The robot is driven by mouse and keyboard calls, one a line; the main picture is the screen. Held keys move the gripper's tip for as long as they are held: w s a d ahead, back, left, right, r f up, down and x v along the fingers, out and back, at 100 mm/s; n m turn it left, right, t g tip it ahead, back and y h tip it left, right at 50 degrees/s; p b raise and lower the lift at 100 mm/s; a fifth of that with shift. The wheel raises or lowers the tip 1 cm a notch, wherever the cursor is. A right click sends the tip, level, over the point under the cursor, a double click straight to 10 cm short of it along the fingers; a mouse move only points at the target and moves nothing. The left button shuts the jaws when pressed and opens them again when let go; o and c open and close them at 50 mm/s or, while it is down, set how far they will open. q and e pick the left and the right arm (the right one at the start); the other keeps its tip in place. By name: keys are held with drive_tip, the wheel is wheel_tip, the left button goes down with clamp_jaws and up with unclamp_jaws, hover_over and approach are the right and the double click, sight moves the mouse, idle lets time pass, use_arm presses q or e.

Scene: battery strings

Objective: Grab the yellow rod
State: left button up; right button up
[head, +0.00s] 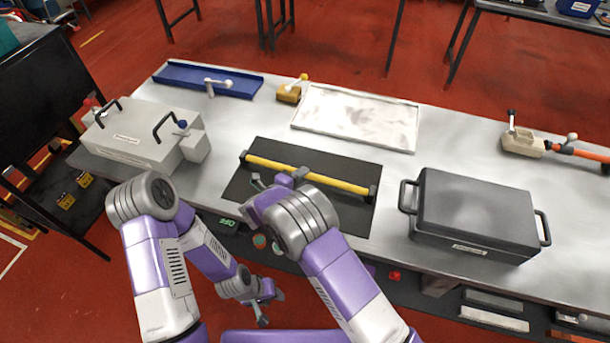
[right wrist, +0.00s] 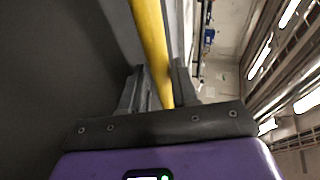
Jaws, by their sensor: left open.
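The yellow rod (head: 340,184) lies across a black mat (head: 345,218) on the workbench, with dark pieces at both ends. My right gripper (head: 279,179) is at the rod, left of its middle in the head view. In the right wrist view the rod (right wrist: 150,40) runs between the two spread fingers (right wrist: 158,88). A gap shows on the left finger's side, and the rod is closer to the right finger. My right wrist hides part of the mat. My left gripper (head: 262,303) is open and empty, low in front of the bench edge.
A grey case (head: 140,135) with handles stands at the left and a dark case (head: 475,210) at the right. A blue tray (head: 207,79) and a white tray (head: 355,117) lie behind. An orange-handled tool (head: 575,152) lies at the far right.

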clamp_jaws()
drive_tip(key=shift+r, duration=0.15)
